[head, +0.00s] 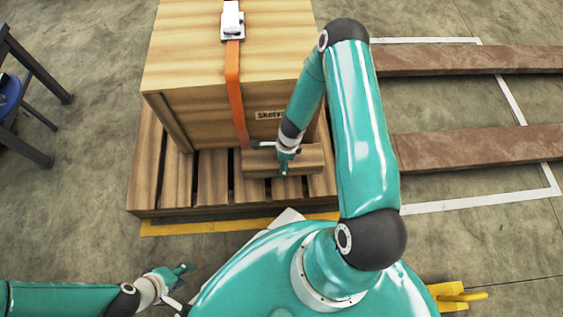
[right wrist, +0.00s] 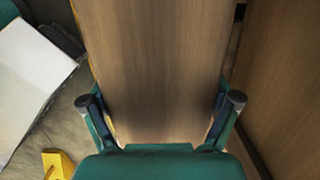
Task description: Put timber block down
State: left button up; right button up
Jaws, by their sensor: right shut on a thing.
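The timber block (head: 308,158) is a brown wooden beam lying lengthwise across the front of the slatted pallet (head: 165,185), close to the crate's front face. My right gripper (head: 284,165) is over the middle of the block and shut on it. In the right wrist view the block (right wrist: 155,60) fills the middle, with a finger of the right gripper (right wrist: 160,110) on each side. I cannot tell whether the block rests fully on the slats. My left gripper (head: 183,280) is low at the left, empty and away from the block; its fingers look apart.
A large wooden crate (head: 200,60) with an orange strap (head: 233,90) stands on the pallet behind the block. A yellow floor line (head: 185,227) runs along the pallet's front. Brown beams (head: 460,148) lie at the right. A dark-legged chair (head: 30,150) stands at the left.

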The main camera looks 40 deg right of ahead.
notch_tip(320, 180, down, 4)
jog(key=shift+f+b, duration=0.1)
jog(key=shift+b, duration=1.15)
jog(key=o, duration=1.6)
jog(key=shift+c, duration=0.2)
